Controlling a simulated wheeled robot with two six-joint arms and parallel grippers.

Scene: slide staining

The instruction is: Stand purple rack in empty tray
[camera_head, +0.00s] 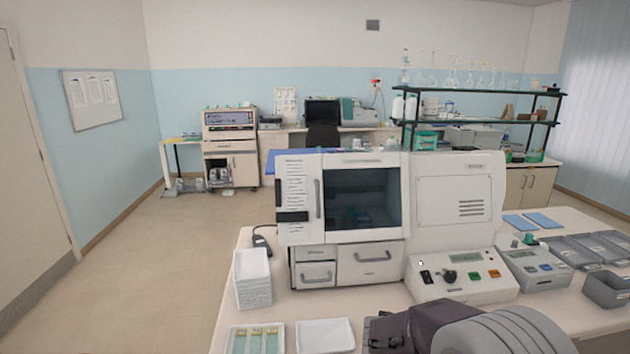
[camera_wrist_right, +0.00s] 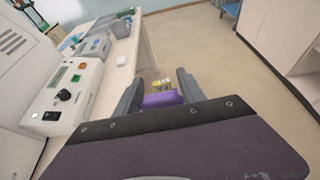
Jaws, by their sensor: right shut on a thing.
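The purple rack (camera_wrist_right: 162,100) is between the fingers of my right gripper (camera_wrist_right: 160,88), which is shut on it. Yellow-ended pieces show at the rack's far side. In the wrist view the floor lies behind the rack, beside the bench edge. In the head view my right arm covers the lower right, and the rack cannot be made out there. An empty white tray (camera_head: 325,336) lies at the bench's front, cut off by the lower edge. My left gripper is not in view.
A tray with greenish slides (camera_head: 240,342) lies left of the empty tray. Stacked white trays (camera_head: 252,288) stand behind it. A large white machine (camera_head: 350,262) and a control box (camera_head: 462,285) stand behind. Grey trays (camera_head: 575,252) lie at right.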

